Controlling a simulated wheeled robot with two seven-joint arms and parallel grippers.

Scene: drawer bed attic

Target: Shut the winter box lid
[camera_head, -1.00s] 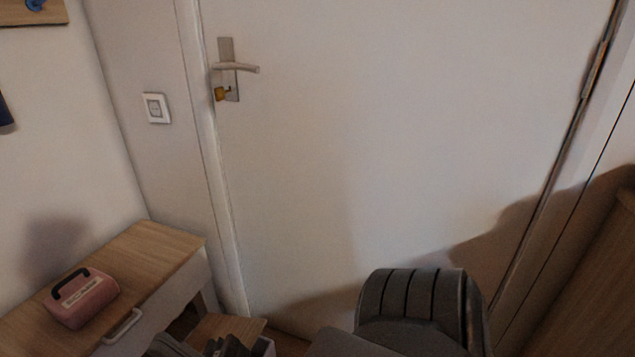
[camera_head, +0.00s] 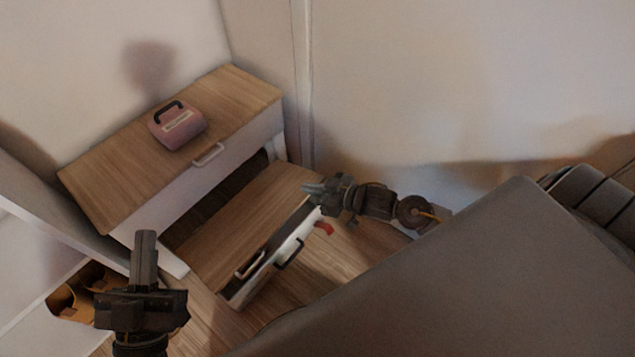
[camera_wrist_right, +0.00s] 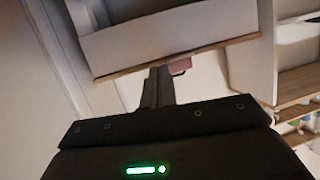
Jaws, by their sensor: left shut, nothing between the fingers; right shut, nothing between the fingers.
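A pink case (camera_head: 178,126) with a black handle and a pale label sits on the wooden top of a white cabinet (camera_head: 165,200). I cannot read the label or tell whether it is the winter box. Below, a wooden panel (camera_head: 245,215) with a white, handled front stands out past a dark gap. My right gripper (camera_head: 306,188) is shut and empty above this panel's right end; its fingers also show in the right wrist view (camera_wrist_right: 158,86), below a white panel with a wooden edge. My left gripper (camera_head: 145,240) is shut and empty, upright before the cabinet's left end.
A small red thing (camera_head: 323,229) shows by the lower front. Brown curved things (camera_head: 75,295) lie in a white compartment at lower left. A large grey surface fills the lower right. Wooden floor (camera_head: 345,260) is clear beside the lower front.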

